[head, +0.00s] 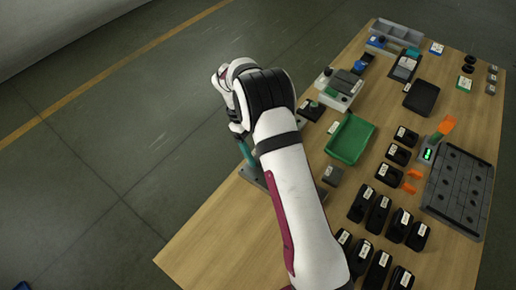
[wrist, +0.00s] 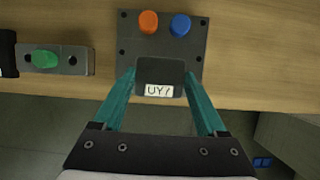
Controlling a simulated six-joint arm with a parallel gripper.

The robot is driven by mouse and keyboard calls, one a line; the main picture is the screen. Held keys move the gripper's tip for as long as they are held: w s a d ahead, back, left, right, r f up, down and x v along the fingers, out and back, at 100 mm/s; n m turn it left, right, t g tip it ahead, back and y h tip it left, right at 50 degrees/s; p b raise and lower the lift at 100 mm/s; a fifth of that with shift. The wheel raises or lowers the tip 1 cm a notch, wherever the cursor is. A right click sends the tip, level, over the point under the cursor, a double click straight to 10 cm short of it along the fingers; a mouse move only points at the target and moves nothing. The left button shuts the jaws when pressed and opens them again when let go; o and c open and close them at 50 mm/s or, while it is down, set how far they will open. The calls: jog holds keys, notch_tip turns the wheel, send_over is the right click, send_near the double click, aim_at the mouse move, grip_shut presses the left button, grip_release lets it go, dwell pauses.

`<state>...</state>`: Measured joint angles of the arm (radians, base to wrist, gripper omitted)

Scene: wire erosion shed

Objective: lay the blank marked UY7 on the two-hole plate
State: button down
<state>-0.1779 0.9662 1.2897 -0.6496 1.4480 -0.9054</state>
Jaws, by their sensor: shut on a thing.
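My gripper (wrist: 160,82) has teal fingers shut on a dark blank (wrist: 160,70) with a white label reading UY7. In the wrist view the blank overlaps the near part of a dark grey plate (wrist: 187,55); I cannot tell whether they touch. An orange round cap (wrist: 148,22) and a blue one (wrist: 180,25) sit on that plate. A lighter metal plate (wrist: 83,61) to the left has a hole near each end and a green oval piece (wrist: 45,59) between them. In the head view my gripper (head: 246,152) is at the table's left edge, the blank hidden.
A green tray (head: 350,139) lies right of my arm. Several labelled dark blocks (head: 378,214) stand near the front. A grey grid plate (head: 459,190) and a device with a green display (head: 428,153) are at the right. The table's front left is bare.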

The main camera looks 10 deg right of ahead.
jog(key=shift+f, duration=0.6)
dwell(0.5)
grip_release()
jog(key=shift+f, duration=0.1)
jog(key=shift+r, duration=3.55)
